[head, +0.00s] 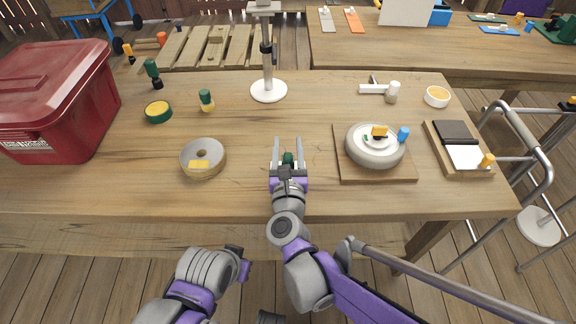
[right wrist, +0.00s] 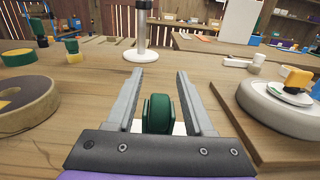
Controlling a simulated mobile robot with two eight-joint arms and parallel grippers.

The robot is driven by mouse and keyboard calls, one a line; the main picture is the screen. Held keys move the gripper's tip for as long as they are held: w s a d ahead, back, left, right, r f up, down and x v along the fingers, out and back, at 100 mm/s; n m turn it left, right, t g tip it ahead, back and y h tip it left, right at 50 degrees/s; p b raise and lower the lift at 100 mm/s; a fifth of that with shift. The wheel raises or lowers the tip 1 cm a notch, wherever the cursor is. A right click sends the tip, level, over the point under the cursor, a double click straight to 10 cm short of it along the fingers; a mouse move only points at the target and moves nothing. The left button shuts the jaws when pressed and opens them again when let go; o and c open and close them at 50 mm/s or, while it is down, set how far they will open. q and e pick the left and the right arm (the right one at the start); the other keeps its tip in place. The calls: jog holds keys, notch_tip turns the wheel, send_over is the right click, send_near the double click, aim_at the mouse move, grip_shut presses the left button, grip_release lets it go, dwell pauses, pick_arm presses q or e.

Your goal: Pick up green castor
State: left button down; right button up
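A dark green castor (head: 288,158) stands on the wooden table (head: 240,200), near the middle of its front part. My right gripper (head: 289,145) is open around it. In the right wrist view the green castor (right wrist: 157,114) sits low between the two grey fingers, with a gap on each side. Its lower part is hidden by the gripper body. My left gripper (head: 238,262) is low in the head view, in front of the table's front edge; its fingers do not show clearly.
A tape roll (head: 203,158) lies left of the right gripper. A round grey dish (head: 374,147) on a wooden board (head: 345,170) stands to the right. A white-based stand (head: 269,90) is behind. A red lidded bin (head: 60,100) is at the left.

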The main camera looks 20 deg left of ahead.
grip_shut()
